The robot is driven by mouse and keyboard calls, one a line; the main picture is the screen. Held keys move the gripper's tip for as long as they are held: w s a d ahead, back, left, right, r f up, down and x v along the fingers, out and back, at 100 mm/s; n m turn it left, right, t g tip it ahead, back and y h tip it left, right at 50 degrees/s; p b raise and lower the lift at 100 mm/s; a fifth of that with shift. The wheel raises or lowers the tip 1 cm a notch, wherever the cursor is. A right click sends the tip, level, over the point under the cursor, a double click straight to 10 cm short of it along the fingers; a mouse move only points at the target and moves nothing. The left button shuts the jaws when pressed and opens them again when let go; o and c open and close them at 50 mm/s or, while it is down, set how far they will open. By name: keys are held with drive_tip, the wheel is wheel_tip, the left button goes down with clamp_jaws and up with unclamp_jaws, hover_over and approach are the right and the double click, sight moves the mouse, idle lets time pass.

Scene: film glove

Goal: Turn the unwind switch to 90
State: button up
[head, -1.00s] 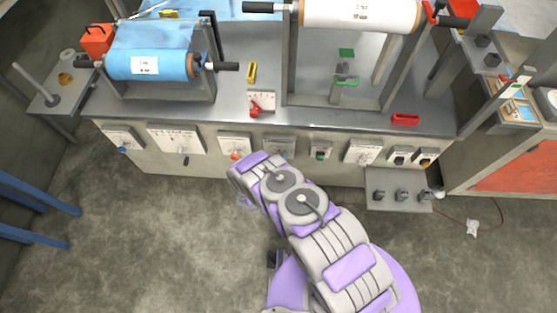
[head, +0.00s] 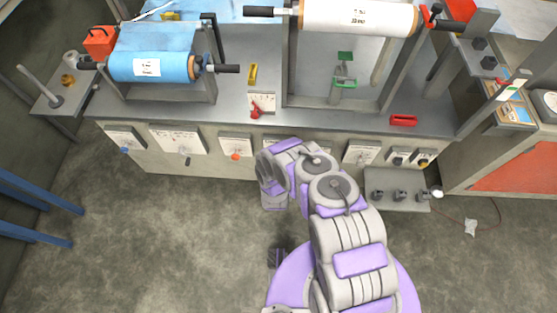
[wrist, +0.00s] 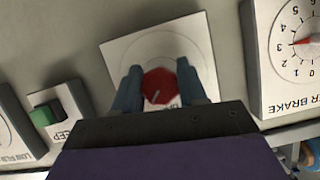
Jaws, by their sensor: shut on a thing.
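A red switch knob (wrist: 159,86) with a pale line on its face sits on a white plate (wrist: 116,52) in the wrist view. The plate's lettering is mostly hidden behind my gripper, so I cannot read its name or angle marks. My gripper (wrist: 160,72) has one grey-blue finger on each side of the knob and is shut on it. In the head view my arm covers this part of the front panel, and the fingertips and knob are hidden.
In the wrist view a dial labelled "...ER BRAKE" (wrist: 290,40) is close on the right, its red pointer near 3. A green push button (wrist: 45,114) is on the left. The blue film roll (head: 150,67) and white roll (head: 358,16) are above the panel.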

drive_tip(key=shift+s+f+m+y+b, duration=0.15)
drive_tip(key=shift+m+y+b, duration=0.1)
drive_tip(key=shift+m+y, duration=0.3)
drive_tip(key=shift+f+m+y+b, duration=0.1)
drive_tip(key=shift+m+y+b, duration=0.2)
drive_tip(key=shift+m, duration=0.35)
drive_tip(key=shift+a+m+t+y+b, duration=0.1)
drive_tip(key=shift+m+t+y+b, duration=0.25)
drive_tip(key=shift+m+y, duration=0.75)
drive_tip(key=shift+m, duration=0.4)
drive_tip(key=shift+h, duration=0.25)
drive_tip(key=o, duration=1)
drive_tip(key=shift+r, duration=0.15)
